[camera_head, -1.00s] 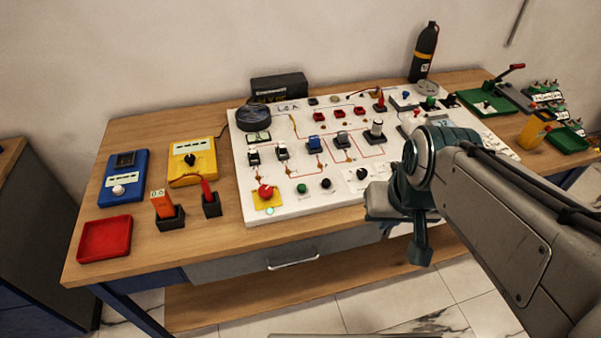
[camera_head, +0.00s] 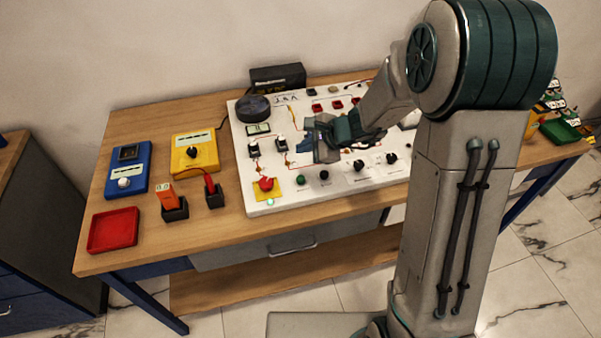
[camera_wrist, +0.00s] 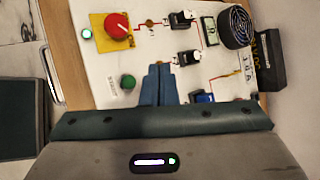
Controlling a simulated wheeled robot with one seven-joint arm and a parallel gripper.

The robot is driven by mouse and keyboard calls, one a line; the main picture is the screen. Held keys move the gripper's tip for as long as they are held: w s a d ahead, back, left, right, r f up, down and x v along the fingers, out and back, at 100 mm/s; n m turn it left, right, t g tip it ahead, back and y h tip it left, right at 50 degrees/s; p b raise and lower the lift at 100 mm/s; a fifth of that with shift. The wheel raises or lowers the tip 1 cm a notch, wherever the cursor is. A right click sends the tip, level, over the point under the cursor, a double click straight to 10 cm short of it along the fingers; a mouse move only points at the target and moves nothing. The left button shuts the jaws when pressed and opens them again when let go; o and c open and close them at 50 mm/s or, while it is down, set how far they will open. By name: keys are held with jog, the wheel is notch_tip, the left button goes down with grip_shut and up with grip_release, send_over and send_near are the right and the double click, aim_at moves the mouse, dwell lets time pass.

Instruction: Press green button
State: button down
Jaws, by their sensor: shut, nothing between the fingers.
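The green button (camera_head: 301,180) is a small round knob on the front part of the white panel (camera_head: 275,209). It also shows in the wrist view (camera_wrist: 127,82), just left of my fingers. My gripper (camera_head: 305,146) is over the panel, behind the green button in the head view. Its two blue fingers (camera_wrist: 158,68) are together with nothing between them. The fingertips are apart from the button; their height above the panel is hard to tell.
A red mushroom knob (camera_head: 266,184) on a yellow plate and a small green-lit lamp (camera_head: 270,202) are left of the button. A black button (camera_head: 324,175) is on its right. Switches (camera_wrist: 188,57) stand near the fingers. My arm hides the panel's right side.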

jog(key=shift+w+f+m, duration=0.2)
jog(key=shift+m, duration=0.1)
jog(key=shift+f, duration=0.1)
jog(key=b, duration=0.5)
send_over(304, 179)
notch_tip(304, 179, down, 7)
jog(key=shift+s+r, duration=0.1)
jog(key=shift+r, duration=0.05)
jog(key=shift+f+b, duration=1)
jog(key=shift+b, duration=0.25)
dwell(0.8)
jog(key=shift+f+b, duration=0.4)
jog(key=shift+b, duration=0.25)
